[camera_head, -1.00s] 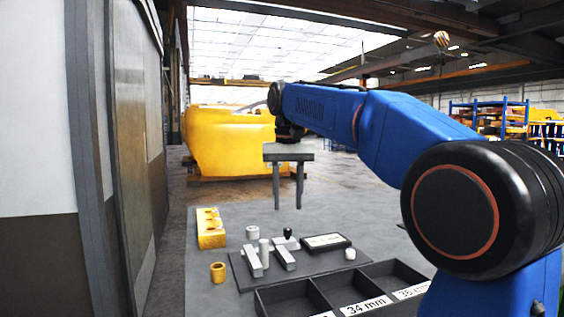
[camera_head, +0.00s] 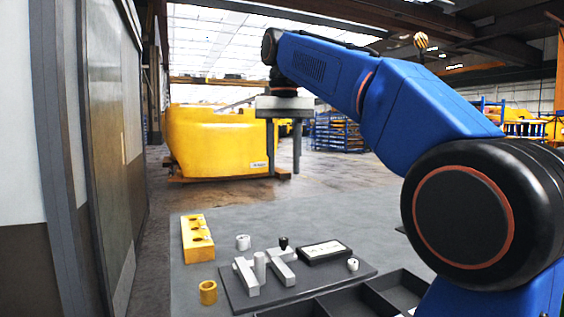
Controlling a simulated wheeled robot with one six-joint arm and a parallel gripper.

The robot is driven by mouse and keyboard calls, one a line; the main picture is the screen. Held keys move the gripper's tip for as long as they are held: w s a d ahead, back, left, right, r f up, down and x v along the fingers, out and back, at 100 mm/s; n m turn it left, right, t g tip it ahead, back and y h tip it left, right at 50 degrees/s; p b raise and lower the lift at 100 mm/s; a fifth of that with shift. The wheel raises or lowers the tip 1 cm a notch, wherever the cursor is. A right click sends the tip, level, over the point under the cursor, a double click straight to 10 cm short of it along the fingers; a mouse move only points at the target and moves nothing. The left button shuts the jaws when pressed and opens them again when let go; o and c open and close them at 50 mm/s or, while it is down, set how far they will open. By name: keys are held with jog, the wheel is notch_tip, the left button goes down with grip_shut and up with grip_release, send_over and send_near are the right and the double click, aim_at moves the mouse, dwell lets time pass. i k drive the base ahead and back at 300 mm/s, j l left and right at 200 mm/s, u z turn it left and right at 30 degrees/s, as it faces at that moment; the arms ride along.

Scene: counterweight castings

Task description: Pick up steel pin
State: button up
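A grey upright cylinder (camera_head: 259,265), which looks like the steel pin, stands between two light grey bars (camera_head: 246,277) on a dark plate (camera_head: 312,288). Its lower end is partly hidden by the bars.
A yellow block with holes (camera_head: 197,239) and a yellow ring (camera_head: 208,292) lie left of the plate. A white ring (camera_head: 243,242), a dark-framed display (camera_head: 324,252), a black knob (camera_head: 283,242) and a small white piece (camera_head: 352,264) are nearby. A dark divided tray (camera_head: 405,285) is in front.

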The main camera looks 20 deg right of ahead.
aim_at(258, 257)
jog(key=k, duration=1)
